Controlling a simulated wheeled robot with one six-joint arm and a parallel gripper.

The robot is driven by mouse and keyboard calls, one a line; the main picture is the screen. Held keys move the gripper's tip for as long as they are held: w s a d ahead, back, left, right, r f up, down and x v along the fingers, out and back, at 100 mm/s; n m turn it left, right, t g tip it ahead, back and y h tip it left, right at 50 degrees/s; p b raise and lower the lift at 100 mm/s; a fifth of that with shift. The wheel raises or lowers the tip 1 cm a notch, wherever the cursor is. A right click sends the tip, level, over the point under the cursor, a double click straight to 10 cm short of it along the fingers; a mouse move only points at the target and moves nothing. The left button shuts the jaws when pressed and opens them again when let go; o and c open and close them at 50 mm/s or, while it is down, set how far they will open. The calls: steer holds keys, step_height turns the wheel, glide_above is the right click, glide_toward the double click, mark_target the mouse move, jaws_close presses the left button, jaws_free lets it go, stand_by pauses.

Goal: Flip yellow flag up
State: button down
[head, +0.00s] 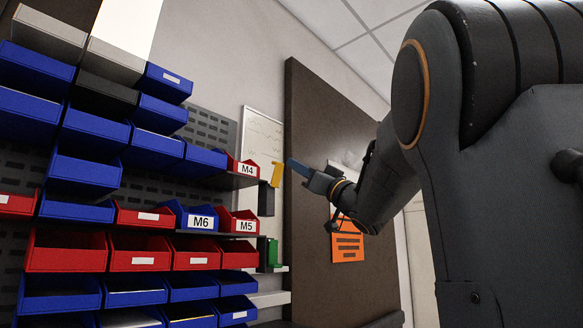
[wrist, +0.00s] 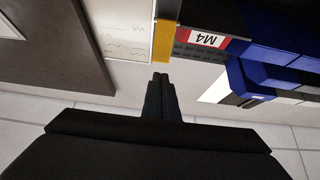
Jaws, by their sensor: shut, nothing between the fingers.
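The yellow flag (head: 277,171) is a small flat plate at the right edge of the bin rack, beside the red M4 bin (head: 243,168). In the head view it stands slightly tilted, above a dark bracket (head: 266,199). In the wrist view, which is upside down, the yellow flag (wrist: 164,41) shows at the shelf's end. My gripper (head: 291,163) is shut and empty, its tip close to the flag's right side in the head view. In the wrist view my gripper (wrist: 160,77) points at the flag with a small visible gap; contact cannot be told.
A green flag (head: 272,252) sits lower on the rack edge near the M5 bin (head: 238,222). Blue and red bins fill the rack on the left. A whiteboard (head: 262,135) and a dark board (head: 318,120) with an orange sheet (head: 347,245) stand behind.

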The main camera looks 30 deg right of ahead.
steer(key=s+d+f+b, duration=0.1)
steer(key=s+f+b, duration=0.1)
steer(key=s, duration=0.2)
steer(key=s+d+f+b, duration=0.1)
steer(key=s+d+b, duration=0.1)
steer(key=s, duration=0.3)
steer(key=shift+s+d+f, duration=0.3)
steer(key=shift+f, duration=0.05)
steer(key=shift+a, duration=0.1)
